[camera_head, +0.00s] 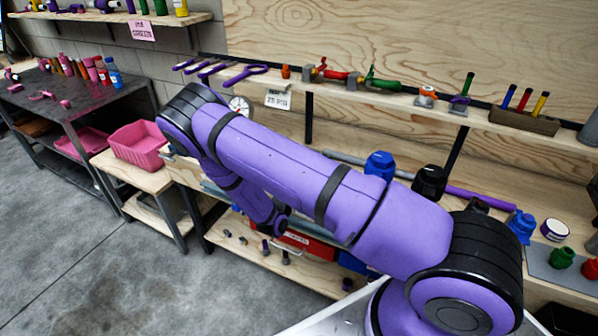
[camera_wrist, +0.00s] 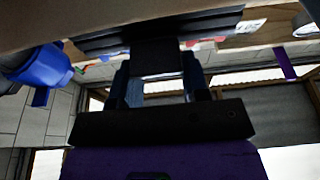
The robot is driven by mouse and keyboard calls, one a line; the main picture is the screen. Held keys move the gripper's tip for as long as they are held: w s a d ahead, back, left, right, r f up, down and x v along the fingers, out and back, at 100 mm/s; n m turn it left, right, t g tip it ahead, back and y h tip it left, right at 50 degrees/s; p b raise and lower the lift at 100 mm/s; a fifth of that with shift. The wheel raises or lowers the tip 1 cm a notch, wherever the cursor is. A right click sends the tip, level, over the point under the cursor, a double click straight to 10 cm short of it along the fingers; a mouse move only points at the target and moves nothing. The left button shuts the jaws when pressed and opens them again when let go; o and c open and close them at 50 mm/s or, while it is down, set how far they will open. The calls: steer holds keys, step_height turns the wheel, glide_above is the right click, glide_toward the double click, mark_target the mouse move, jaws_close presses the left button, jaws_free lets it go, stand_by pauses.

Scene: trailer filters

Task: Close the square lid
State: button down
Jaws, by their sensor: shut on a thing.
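In the wrist view my gripper (camera_wrist: 158,80) points up the picture, with two dark fingers. They are shut on a dark block (camera_wrist: 157,57) at their tips. The block meets a dark ridged piece (camera_wrist: 190,22) that spans the top of the view under a pale panel (camera_wrist: 60,15). I cannot tell for sure whether this is the square lid, and its hinge and opening are not visible. In the head view my purple arm reaches left over the workbench and its wrist bends down. My gripper's fingertips are hidden there, and no square lid can be made out.
A blue round object (camera_wrist: 38,65) is close on the left in the wrist view. In the head view, a shelf of tools (camera_head: 400,97) runs behind my arm. A pink bin (camera_head: 138,146) stands on a low wooden table at left. The grey floor (camera_head: 80,255) is clear.

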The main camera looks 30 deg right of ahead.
steer(key=shift+s+a+f, duration=0.2)
steer(key=shift+f, duration=0.4)
steer(key=c, duration=0.6)
jaws_free()
steer(key=shift+w, duration=0.1)
steer(key=shift+r, duration=0.1)
steer(key=v, duration=1)
steer(key=shift+s+a, duration=0.25)
steer(key=shift+a, duration=0.05)
